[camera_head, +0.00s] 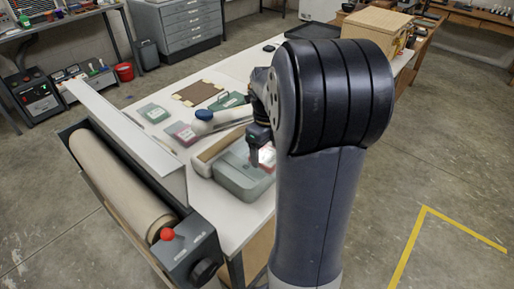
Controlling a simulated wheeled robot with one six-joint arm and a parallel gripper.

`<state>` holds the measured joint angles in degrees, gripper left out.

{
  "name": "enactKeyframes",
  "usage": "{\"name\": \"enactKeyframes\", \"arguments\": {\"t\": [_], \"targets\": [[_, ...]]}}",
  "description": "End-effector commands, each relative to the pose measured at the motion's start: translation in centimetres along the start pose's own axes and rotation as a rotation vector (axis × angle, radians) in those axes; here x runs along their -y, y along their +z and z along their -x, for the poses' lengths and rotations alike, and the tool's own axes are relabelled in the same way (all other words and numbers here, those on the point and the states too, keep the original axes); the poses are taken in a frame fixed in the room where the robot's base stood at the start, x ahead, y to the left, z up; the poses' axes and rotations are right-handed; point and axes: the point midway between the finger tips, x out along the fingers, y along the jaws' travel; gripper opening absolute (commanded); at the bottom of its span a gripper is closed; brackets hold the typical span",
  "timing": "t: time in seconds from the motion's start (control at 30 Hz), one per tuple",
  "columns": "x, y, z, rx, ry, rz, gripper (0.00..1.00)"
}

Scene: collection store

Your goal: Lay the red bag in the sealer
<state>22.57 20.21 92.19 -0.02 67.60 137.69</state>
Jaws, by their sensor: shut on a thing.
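My gripper (262,154) is at the middle of the white table, partly hidden behind my own arm. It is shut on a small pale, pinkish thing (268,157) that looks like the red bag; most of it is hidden. It is over or just beside a low grey-green device (238,182) with rounded corners, which looks like the sealer. I cannot tell whether the held thing touches it. A beige bar (212,156) lies along the device's back left side.
A flat reddish piece (182,134) with a white label and a green one (153,113) lie further back, near a blue knob (204,115) and a brown board (197,92). A roller machine (125,190) with a red button (167,234) stands close at left. A wooden box (377,28) is behind.

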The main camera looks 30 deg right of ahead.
Motion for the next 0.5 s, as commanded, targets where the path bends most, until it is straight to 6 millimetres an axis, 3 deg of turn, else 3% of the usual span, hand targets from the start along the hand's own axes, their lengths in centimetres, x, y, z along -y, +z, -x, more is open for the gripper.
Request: {"name": "enactKeyframes", "arguments": {"t": [0.5], "targets": [[-0.1,4.1,-2.6,-0.001,0.001,0.005,0.45]]}}
